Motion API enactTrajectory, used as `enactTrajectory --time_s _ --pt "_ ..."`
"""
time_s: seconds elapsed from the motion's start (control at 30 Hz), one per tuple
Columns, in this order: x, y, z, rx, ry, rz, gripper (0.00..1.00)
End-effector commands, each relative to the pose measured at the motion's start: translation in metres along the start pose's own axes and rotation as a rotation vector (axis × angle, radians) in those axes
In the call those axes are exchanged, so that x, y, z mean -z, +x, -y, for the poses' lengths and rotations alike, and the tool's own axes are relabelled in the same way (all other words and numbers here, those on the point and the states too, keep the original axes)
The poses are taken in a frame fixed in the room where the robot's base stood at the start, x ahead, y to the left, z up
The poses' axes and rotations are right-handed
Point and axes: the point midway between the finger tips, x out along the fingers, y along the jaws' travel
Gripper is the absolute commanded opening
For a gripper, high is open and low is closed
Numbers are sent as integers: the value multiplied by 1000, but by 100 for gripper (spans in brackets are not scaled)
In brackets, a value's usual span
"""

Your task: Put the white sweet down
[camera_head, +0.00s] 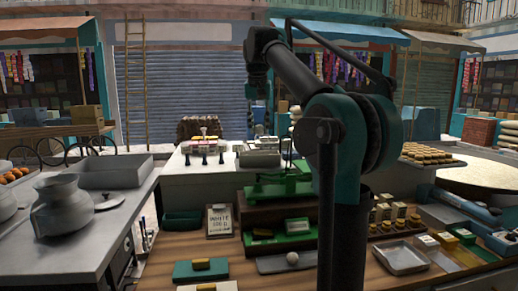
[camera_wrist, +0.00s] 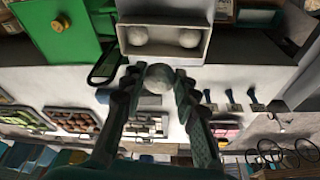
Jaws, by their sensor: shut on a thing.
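My gripper (camera_wrist: 159,82) has its two dark fingers closed on a round white sweet (camera_wrist: 159,74) in the wrist view. The sweet sits between the fingertips, held off any surface as far as I can tell. Just beyond it, an open pale box (camera_wrist: 163,53) holds two more white balls (camera_wrist: 137,36), one at each side. In the head view my arm rises and bends over the stall, and I cannot clearly make out the fingertips or the held sweet there. A separate white ball (camera_head: 292,258) lies on a grey tray (camera_head: 270,266) on the wooden counter.
A green scale (camera_head: 280,186) stands behind the counter's middle. A sign (camera_head: 220,221) reads "WHITE 500 G". An empty metal tray (camera_head: 402,258) lies at right, near rows of small sweets (camera_head: 392,222). A metal pot (camera_head: 62,208) stands on the left table. A green panel (camera_wrist: 60,32) borders the wrist view's box.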

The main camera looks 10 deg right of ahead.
Motion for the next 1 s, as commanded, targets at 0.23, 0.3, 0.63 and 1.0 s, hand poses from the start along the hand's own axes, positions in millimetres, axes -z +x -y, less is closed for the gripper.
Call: enactTrajectory --time_s 0.23,0.3,0.63,1.0 --pt "-10 36 0 0 0 0 9" --pt "-11 39 0 0 0 0 9" --pt "-21 74 0 0 0 0 9" --pt "-22 78 0 0 0 0 9"
